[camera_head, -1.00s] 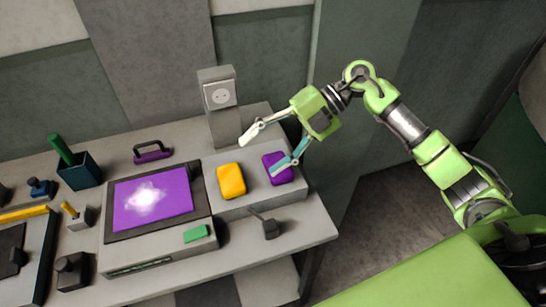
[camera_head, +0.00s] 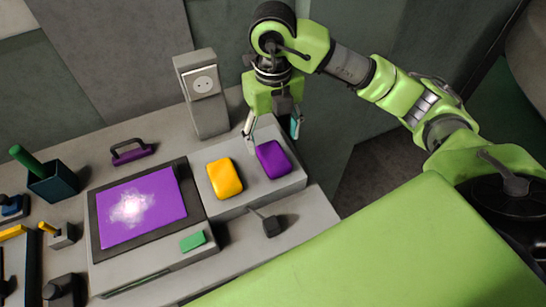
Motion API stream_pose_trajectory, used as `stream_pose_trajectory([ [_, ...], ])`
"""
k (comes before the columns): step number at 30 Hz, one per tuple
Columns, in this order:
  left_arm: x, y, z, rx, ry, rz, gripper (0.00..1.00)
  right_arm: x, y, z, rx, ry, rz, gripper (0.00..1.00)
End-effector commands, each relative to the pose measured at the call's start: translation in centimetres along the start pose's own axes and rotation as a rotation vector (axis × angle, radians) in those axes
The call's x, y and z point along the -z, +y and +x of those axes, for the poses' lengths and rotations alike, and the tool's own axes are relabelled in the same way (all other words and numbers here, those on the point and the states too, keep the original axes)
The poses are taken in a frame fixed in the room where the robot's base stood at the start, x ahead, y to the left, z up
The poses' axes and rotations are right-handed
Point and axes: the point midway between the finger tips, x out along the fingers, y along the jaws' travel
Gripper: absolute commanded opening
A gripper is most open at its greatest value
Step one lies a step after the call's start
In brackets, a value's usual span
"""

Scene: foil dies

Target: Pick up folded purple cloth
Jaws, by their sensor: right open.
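The folded purple cloth (camera_head: 273,160) lies on the raised grey block at the right end of the table, to the right of a folded yellow cloth (camera_head: 225,179). My right gripper (camera_head: 272,136) points down just behind and above the purple cloth. Its fingers are spread apart and nothing is between them. Whether a fingertip touches the cloth I cannot tell. My left gripper is not in view.
A grey socket post (camera_head: 209,115) stands left of my right gripper. A framed purple sheet (camera_head: 142,208), a green block (camera_head: 193,241), a purple-handled tool (camera_head: 129,152) and a dark pen holder (camera_head: 54,183) are further left. A small dark lever (camera_head: 271,226) stands in front of the grey block.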

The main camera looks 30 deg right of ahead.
Motion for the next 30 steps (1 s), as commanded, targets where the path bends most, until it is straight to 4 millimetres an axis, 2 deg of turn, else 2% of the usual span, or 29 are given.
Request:
stream_pose_trajectory([
  [3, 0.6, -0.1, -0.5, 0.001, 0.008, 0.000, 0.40, 0.1, 0.0, 1.7, 0.000, 0.004, 0.002, 0.65],
  [9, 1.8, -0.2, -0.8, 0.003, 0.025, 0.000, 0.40, 0.1, -0.1, 3.0, 0.000, 0.002, 0.001, 0.65],
  [16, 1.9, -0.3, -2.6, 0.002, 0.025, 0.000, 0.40, 0.6, -0.3, 5.8, 0.000, 0.006, 0.000, 0.65],
  [21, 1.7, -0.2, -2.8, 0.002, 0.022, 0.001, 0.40, 0.4, -0.2, 7.8, -0.001, 0.002, 0.001, 0.65],
  [28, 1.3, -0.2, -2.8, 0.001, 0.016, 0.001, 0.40, 0.4, -0.2, 8.1, -0.002, 0.000, 0.000, 0.65],
  [29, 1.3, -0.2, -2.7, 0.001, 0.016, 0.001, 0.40, 0.4, -0.2, 8.0, -0.002, 0.000, 0.000, 0.62],
  [30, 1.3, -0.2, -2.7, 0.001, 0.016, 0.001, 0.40, 0.4, -0.2, 8.0, -0.002, 0.000, 0.000, 0.52],
])
